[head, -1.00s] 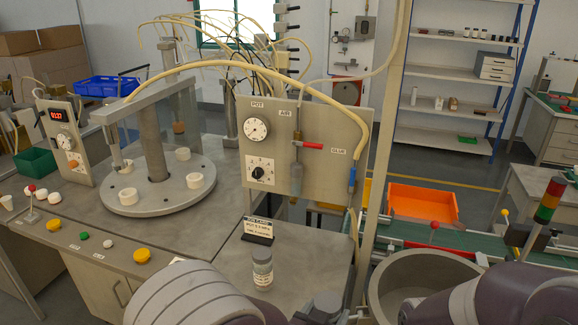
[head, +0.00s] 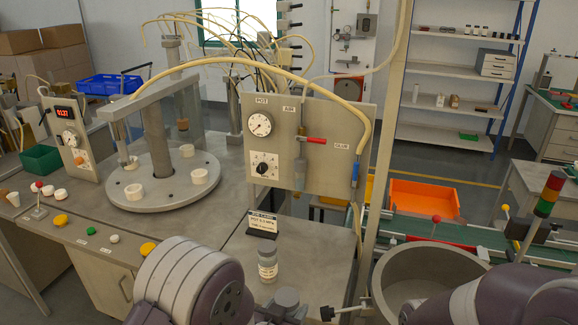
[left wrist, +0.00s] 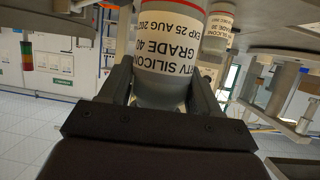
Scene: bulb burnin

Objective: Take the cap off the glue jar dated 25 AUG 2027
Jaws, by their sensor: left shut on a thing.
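In the left wrist view, the glue jar (left wrist: 172,45) has a white label reading GRADE 40 and EXP 25 AUG, with the year partly cut off. Its lettering appears upside down. My left gripper (left wrist: 165,92) is shut on this jar, with one black finger on each side of its grey part below the label in the picture. I cannot tell whether that part is the cap. A second jar (left wrist: 216,32), labelled GRADE 20, is behind it. In the head view, a jar (head: 267,266) stands upright on the bench. My left gripper (head: 286,302) is partly hidden near the bottom edge.
A small job card (head: 262,224) stands behind the bench jar. A panel (head: 325,150) with gauge and hoses rises behind it. A large grey round bin (head: 425,262) is at the right, beside my right arm. Bare bench (head: 318,255) lies right of the jar.

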